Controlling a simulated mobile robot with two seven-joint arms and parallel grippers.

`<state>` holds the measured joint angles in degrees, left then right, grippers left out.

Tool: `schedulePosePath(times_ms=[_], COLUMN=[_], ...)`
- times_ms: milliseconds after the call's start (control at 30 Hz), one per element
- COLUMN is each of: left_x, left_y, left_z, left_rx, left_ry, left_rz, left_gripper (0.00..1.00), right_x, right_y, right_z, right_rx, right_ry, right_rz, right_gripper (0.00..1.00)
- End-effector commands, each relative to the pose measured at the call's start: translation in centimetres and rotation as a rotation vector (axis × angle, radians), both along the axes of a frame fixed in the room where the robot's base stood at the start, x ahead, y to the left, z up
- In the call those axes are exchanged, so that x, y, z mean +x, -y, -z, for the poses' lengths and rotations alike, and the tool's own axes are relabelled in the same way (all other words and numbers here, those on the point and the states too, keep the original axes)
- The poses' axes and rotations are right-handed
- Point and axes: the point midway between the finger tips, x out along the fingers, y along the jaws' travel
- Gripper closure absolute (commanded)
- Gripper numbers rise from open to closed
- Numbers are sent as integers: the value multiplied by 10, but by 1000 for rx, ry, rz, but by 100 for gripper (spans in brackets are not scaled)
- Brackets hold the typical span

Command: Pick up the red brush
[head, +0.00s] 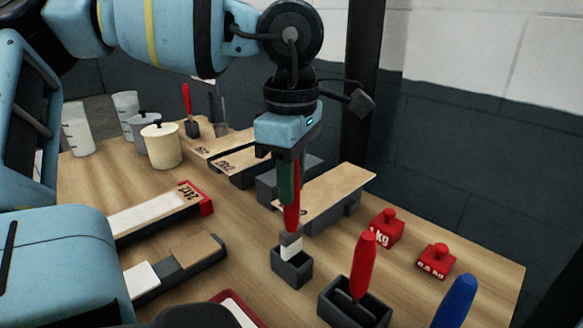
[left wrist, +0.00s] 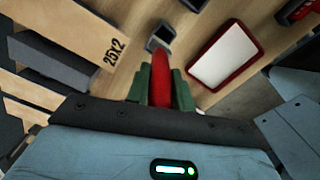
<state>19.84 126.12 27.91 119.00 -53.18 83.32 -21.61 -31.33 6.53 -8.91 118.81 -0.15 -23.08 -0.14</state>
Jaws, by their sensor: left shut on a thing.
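The red brush (head: 291,215) has a red handle and a grey and white head. It is upright, with its head at the mouth of a small dark square holder (head: 292,269). My left gripper (head: 289,178) points down and is shut on the red handle. In the left wrist view the red handle (left wrist: 161,80) sits between the green fingers (left wrist: 160,88), and the dark holder (left wrist: 159,37) lies beyond. Whether the brush tip still touches the holder's inside is hidden. My right gripper is not in view.
A dark box holds another red-handled tool (head: 362,262), right of the brush. A blue handle (head: 456,302) stands at the front right. Red weights (head: 437,261) and wooden-topped blocks (head: 325,190) are close by. A white-and-red tray (left wrist: 224,53) lies near the holder.

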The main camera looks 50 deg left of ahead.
Motion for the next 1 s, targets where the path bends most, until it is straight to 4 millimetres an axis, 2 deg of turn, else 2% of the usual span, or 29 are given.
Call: schedulePosePath(times_ms=[167, 367, 800, 1000], left_x=[0, 1, 0, 0], left_y=[0, 0, 0, 0], left_z=[-8, -35, -141, -170], left_rx=[1, 1, 1, 0], left_ry=[3, 5, 4, 2], left_rz=[0, -2, -2, -1], left_gripper=[100, 100, 100, 100], right_x=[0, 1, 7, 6], right_y=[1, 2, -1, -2], right_z=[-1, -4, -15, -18], right_rx=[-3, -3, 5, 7], right_ry=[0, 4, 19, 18], right_rz=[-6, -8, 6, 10], right_gripper=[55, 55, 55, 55])
